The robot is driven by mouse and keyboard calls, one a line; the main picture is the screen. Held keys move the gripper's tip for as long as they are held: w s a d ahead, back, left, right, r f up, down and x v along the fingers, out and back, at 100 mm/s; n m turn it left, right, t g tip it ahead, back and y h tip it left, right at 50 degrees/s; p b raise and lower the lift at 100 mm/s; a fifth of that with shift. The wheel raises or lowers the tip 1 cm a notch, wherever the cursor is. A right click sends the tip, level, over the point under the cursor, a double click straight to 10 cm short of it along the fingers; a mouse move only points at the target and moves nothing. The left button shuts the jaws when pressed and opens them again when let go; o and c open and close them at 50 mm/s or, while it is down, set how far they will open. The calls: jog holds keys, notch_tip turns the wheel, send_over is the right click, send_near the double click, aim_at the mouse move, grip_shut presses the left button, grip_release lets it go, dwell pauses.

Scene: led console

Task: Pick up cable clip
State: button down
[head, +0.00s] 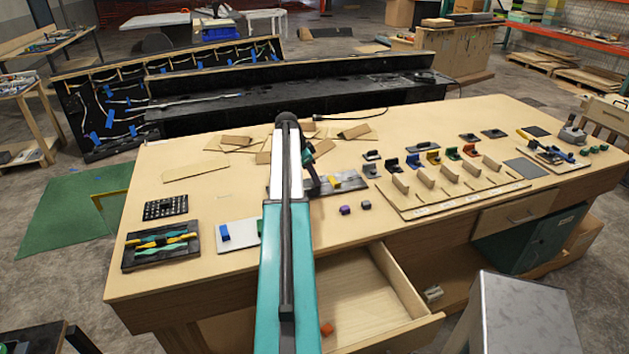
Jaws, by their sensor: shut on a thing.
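My gripper (314,184) is partly hidden behind my own arm. It points down at the grey tray (355,182) in the middle of the wooden workbench. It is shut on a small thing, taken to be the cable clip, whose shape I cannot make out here. Whether that thing touches the tray is not clear. A yellow piece (334,181) lies on the tray just right of the gripper. A purple block (345,210) and a grey block (366,205) sit on the bench in front of the tray.
A slotted wooden rack (455,201) and several coloured clips (433,157) stand to the right. A dark tray of tools (134,259) lies at the left. The front drawer (400,290) is open with an orange block (327,329) inside. Flat wooden pieces (237,141) lie behind.

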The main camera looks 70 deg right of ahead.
jog(key=shift+r+b, duration=0.95)
jog(key=shift+r, duration=0.5)
jog(key=s+a+b, duration=0.1)
jog(key=s+a, duration=0.1)
jog(key=a, duration=0.2)
jog(key=s+a+b, duration=0.1)
jog(key=a+b, duration=0.1)
jog(key=a, duration=0.2)
jog(key=s+a+r+b, duration=0.1)
jog(key=s+a, duration=0.1)
jog(key=a, duration=0.2)
jog(key=shift+s+a, duration=0.25)
jog(key=shift+s, duration=0.1)
jog(key=shift+s+a+r+b, duration=0.15)
jog(key=shift+s+a+b, duration=0.15)
jog(key=shift+a, duration=0.25)
jog(key=shift+s+a+r+b, duration=0.1)
jog(key=shift+s+a+b, duration=0.15)
jog(key=shift+a, duration=0.25)
jog(key=shift+r, duration=0.15)
jog(key=shift+r+p, duration=1.2)
jog(key=shift+r, duration=0.7)
